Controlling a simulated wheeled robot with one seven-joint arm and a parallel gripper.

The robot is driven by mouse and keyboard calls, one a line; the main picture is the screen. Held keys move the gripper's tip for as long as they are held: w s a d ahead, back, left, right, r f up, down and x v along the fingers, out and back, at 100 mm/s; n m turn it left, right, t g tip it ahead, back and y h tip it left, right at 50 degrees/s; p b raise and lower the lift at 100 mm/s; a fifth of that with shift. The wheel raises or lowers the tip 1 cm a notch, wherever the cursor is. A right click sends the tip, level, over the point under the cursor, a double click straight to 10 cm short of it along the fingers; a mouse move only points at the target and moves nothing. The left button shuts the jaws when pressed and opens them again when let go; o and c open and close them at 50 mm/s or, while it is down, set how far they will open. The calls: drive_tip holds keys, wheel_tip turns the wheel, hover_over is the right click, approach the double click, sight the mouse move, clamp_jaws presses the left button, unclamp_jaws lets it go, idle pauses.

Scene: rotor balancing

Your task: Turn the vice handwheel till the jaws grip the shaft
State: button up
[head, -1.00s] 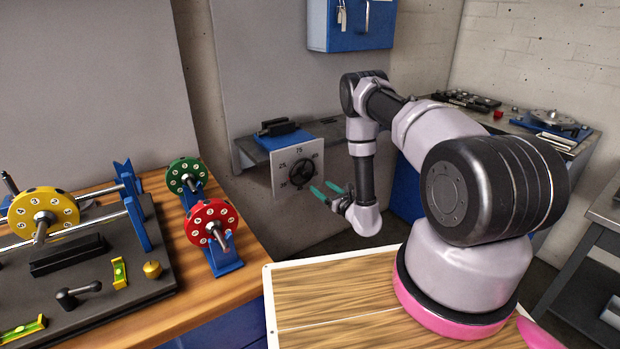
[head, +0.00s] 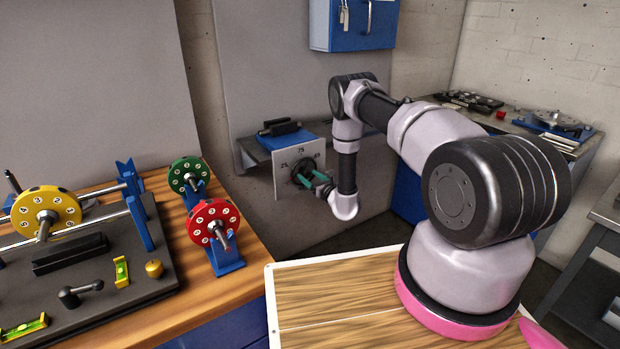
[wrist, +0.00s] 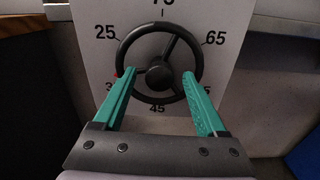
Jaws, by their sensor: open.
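The vice (head: 285,137) is blue with black jaws and sits on a grey wall shelf. I cannot make out a shaft between its jaws. Its black three-spoke handwheel (wrist: 166,32) stands before a white dial plate (wrist: 100,60), which also shows in the head view (head: 284,184). My gripper (wrist: 159,74) is open, with teal fingers pointing at the wheel. The fingertips overlap the left and right lower sides of the rim in the wrist view; I cannot tell whether they touch it. In the head view my gripper (head: 309,178) is at the wheel, partly hiding it.
A wooden bench (head: 185,294) at left holds red (head: 214,222), green (head: 188,174) and yellow (head: 46,214) rotors. A blue cabinet (head: 352,25) hangs above. The dial reads 25, 65 and 45, with a red mark (wrist: 116,75) at left. Floor below the shelf looks clear.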

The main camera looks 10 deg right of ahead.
clamp_jaws()
drive_tip(key=shift+m, duration=0.3)
drive_tip(key=m, duration=0.3)
drive_tip(key=shift+d, duration=0.1)
drive_tip(key=shift+m, duration=2.4)
unclamp_jaws()
